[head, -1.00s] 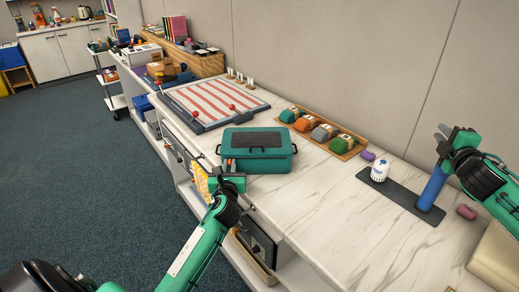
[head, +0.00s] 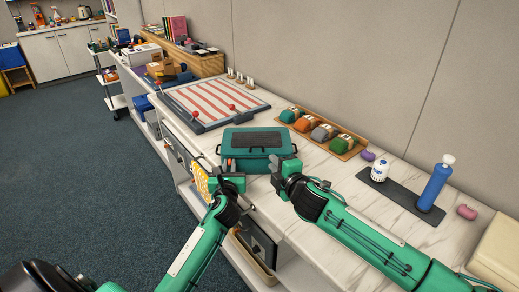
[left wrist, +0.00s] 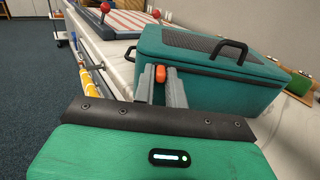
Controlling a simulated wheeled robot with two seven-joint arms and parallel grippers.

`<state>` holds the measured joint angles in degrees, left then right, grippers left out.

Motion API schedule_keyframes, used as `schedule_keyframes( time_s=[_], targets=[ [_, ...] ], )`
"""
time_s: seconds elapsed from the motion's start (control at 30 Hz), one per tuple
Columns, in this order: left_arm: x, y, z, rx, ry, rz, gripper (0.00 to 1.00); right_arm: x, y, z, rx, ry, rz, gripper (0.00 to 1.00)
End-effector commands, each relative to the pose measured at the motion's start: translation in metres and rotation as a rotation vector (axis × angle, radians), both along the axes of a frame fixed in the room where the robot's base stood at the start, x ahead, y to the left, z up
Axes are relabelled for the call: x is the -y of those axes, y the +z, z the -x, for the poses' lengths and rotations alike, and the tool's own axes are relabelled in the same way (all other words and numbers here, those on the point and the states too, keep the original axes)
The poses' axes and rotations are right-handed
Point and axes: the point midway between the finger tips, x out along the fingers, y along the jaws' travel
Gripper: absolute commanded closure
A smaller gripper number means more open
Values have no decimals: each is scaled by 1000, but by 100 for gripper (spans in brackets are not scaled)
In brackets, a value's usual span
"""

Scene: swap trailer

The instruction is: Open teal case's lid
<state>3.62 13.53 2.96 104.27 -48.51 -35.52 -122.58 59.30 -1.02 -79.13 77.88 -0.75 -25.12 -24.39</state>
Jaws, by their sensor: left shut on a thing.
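The teal case (head: 258,164) stands on the counter with its dark-topped lid (head: 255,138) closed. My left gripper (head: 229,168) is at the case's front left. In the left wrist view, its fingers (left wrist: 160,85) are closed around a small orange piece (left wrist: 160,74) by the case's corner; whether this belongs to the case is unclear. My right gripper (head: 281,167) is at the case's front right corner; its finger gap and any contact are unclear.
Behind the case lies a red-and-white striped board (head: 215,99). A wooden tray (head: 345,147) with several coloured bundles is to its right. A white container (head: 379,171) and blue bottle (head: 434,187) stand on a dark mat (head: 402,196). Bare marble lies between.

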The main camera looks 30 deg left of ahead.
Motion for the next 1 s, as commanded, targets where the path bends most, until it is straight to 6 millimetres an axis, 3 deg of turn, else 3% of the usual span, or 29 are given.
schedule_keyframes(
  time_s=[1.0],
  targets=[
    [0,0,0,0,0,0,100,-83,-17,-63,2,-2,0,84]
  ],
)
